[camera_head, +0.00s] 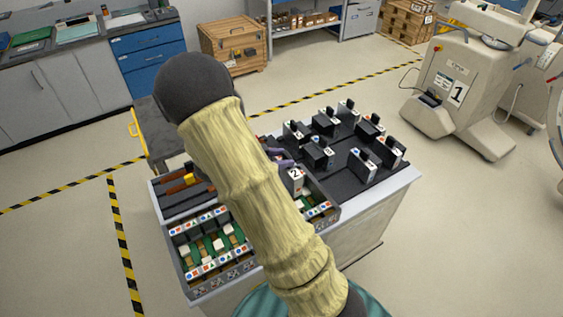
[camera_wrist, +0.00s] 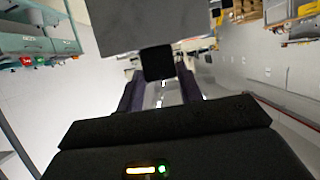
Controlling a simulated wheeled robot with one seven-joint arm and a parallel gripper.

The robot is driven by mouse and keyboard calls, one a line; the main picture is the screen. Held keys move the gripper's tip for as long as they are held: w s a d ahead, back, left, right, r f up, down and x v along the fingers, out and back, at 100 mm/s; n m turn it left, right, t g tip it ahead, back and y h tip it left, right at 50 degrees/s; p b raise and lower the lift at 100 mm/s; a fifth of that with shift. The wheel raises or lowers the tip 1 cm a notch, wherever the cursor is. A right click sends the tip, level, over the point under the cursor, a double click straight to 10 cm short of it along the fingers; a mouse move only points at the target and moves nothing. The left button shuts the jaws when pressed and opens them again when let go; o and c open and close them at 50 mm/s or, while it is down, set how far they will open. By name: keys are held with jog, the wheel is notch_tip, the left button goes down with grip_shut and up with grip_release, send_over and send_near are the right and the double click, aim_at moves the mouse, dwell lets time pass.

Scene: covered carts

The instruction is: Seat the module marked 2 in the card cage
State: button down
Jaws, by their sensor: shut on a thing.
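My gripper (camera_head: 281,158) shows its purple fingers just right of my arm in the head view. The white-faced module marked 2 (camera_head: 296,180) is right at the fingers, standing roughly upright. In the wrist view my gripper (camera_wrist: 158,68) is shut on a black handle between its fingers, with the module's grey body (camera_wrist: 148,25) beyond it. The card cage (camera_head: 197,290) is at the front left of the cart, with green boards and rows of coloured marks along its rails. My arm hides its middle. I cannot tell how far the module is above the cart.
Several other modules with black handles stand on the cart's dark top (camera_head: 332,188) at the right. A long tray with brown and yellow parts (camera_head: 185,183) lies behind the cage.

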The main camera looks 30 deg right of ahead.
jog(key=shift+s+d, duration=0.1)
jog(key=shift+d, duration=0.05)
jog(key=shift+r+p, duration=0.1)
jog(key=shift+p, duration=0.4)
notch_tip(320, 180, down, 15)
jog(key=b, duration=0.8)
dwell(1.3)
dwell(0.6)
jog(key=c, duration=0.9)
grip_release()
jog(key=shift+f, duration=0.2)
jog(key=shift+o, duration=0.2)
